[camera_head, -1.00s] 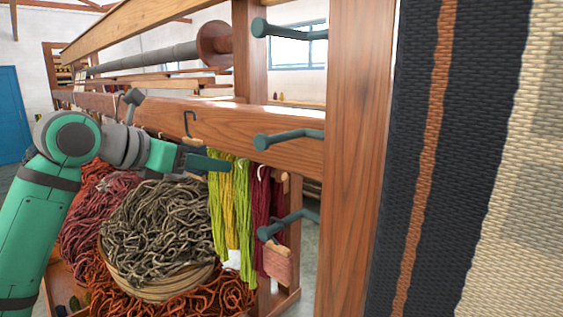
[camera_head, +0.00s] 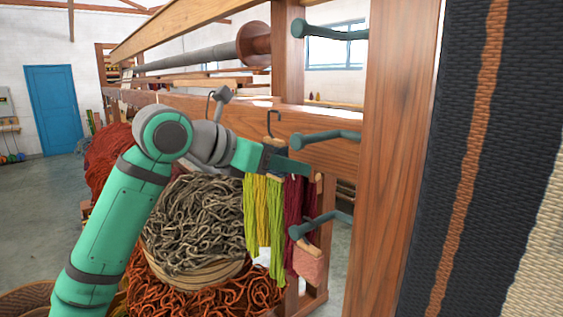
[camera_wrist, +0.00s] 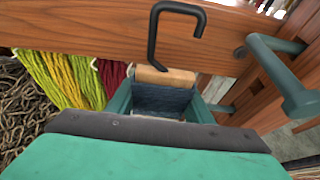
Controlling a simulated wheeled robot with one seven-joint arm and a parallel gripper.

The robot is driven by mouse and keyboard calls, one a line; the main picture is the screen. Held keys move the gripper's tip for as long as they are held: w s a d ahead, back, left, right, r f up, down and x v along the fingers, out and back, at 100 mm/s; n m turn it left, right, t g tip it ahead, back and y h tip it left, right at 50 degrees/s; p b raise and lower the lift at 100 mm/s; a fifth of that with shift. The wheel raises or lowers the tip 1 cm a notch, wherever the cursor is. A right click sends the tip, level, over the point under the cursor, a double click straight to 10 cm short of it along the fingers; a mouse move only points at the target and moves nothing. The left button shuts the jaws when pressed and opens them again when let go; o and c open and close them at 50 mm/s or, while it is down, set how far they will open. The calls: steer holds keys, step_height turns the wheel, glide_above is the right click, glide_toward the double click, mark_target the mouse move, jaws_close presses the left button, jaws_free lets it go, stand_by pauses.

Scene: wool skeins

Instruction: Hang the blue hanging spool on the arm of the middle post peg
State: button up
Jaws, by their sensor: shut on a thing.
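The blue hanging spool (camera_wrist: 165,97) is a dark blue wound body under a pale wooden top with a black open hook. My gripper (camera_wrist: 161,106) is shut on its body, with the hook upright above the fingers. In the head view the hook (camera_head: 268,125) rises over my gripper (camera_head: 288,164), which hides most of the spool. The middle post peg (camera_head: 332,136) is a teal peg with a bent arm and rounded end on the wooden post. It looks empty, just right of the hook and apart from it. A teal peg (camera_wrist: 275,68) shows at right in the wrist view.
An empty upper peg (camera_head: 335,33) is above; a lower peg (camera_head: 325,221) carries a pink spool (camera_head: 308,265). Yellow-green skeins (camera_head: 263,215) and dark red skeins (camera_head: 297,207) hang behind my gripper. A wooden beam (camera_head: 240,120) runs behind. A wool basket (camera_head: 200,275) stands below.

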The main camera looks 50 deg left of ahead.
steer(key=shift+s+d, duration=0.2)
steer(key=shift+d, duration=2.4)
steer(key=shift+s+d, duration=0.2)
steer(key=shift+d, duration=2.35)
steer(key=shift+w+f, duration=0.1)
steer(key=shift+f, duration=0.7)
steer(key=shift+d, duration=0.15)
steer(key=o, duration=1.1)
steer(key=shift+s+a, duration=0.2)
steer(key=shift+a, duration=0.1)
